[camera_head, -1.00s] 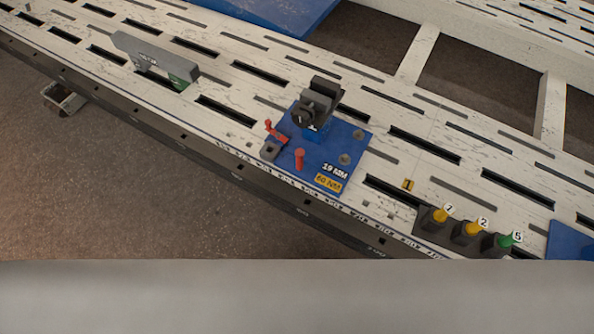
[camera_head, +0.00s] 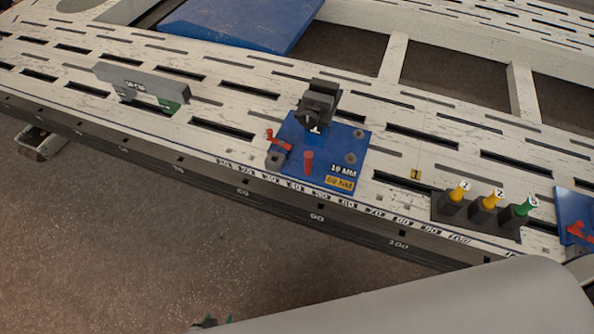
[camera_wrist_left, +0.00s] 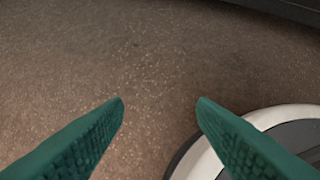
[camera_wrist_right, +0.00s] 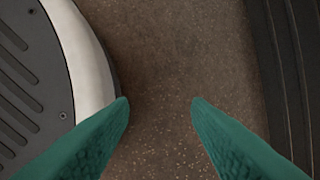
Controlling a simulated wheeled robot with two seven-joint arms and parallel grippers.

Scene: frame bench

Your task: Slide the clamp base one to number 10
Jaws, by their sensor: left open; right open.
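Clamp base one is a blue plate (camera_head: 335,165) on the slotted white bench, near its front edge. It carries a dark clamp (camera_head: 320,105) marked 1, a red lever, a red peg and labels reading 19 MM and 60 NM. A number scale (camera_head: 300,187) runs along the bench front; I cannot read a 10 on it. My right gripper (camera_wrist_right: 160,103) is open and empty over the floor.
A grey bracket (camera_head: 142,84) stands left of the plate. Another blue base (camera_head: 572,208) is at the right edge. A large blue panel (camera_head: 240,24) lies behind.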

